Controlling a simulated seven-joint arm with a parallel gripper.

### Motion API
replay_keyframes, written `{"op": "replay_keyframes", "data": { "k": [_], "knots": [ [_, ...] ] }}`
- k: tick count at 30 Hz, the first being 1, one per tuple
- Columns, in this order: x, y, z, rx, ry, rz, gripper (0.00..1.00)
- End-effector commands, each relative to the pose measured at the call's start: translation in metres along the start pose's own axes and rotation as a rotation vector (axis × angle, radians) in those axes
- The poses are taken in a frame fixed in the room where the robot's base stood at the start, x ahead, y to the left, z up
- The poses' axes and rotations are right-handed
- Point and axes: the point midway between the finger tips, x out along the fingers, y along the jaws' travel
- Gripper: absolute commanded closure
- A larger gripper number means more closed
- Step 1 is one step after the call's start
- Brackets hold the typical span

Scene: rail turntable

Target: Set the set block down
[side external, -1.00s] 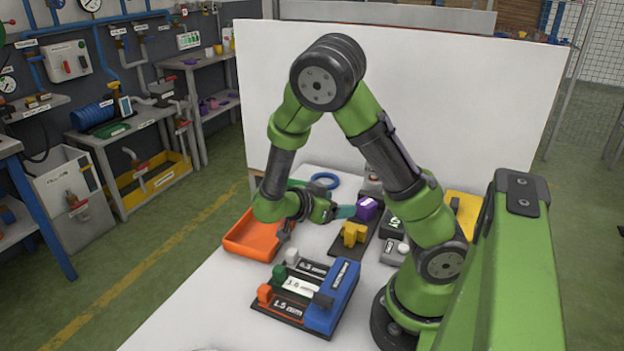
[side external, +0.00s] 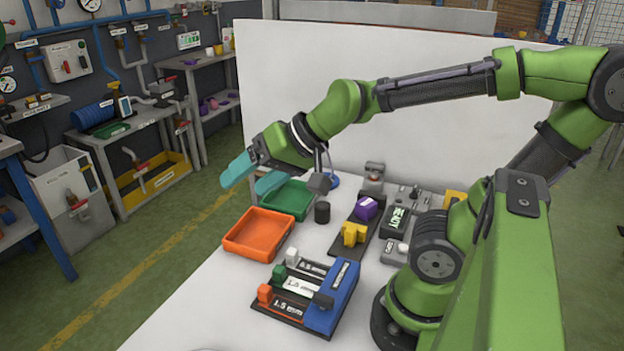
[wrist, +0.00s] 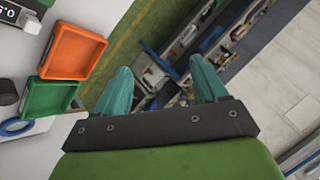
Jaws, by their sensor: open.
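My gripper (side external: 251,177) is open and empty, raised in the air beyond the left edge of the white table; its teal fingers also show apart in the wrist view (wrist: 160,82). I cannot tell for sure which piece is the set block. A purple block (side external: 367,208) and a yellow block (side external: 353,234) sit on a dark rail (side external: 345,246). A blue fixture (side external: 340,292) at the front holds dark labelled strips with a white block (side external: 292,255), a green block (side external: 279,272) and an orange block (side external: 264,294).
An orange tray (side external: 230,246) and a green tray (side external: 309,200) are on the table, both looking empty; they show in the wrist view too (wrist: 47,62) (wrist: 28,98). A black cylinder (side external: 322,213) stands beside them. A dark display (side external: 396,221) is right of the rail.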

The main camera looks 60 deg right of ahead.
Motion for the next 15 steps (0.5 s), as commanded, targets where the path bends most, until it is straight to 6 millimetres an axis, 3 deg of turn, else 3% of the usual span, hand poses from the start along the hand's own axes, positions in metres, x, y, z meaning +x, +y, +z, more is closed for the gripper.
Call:
{"op": "replay_keyframes", "data": {
  "k": [1,6,15],
  "knots": [
    [-0.013,0.005,0.011,-0.055,-0.024,0.029,0.28],
    [-0.036,0.026,0.035,-0.161,-0.087,0.141,0.28],
    [-0.042,0.034,0.040,-0.184,-0.103,0.181,0.28]
  ]
}}
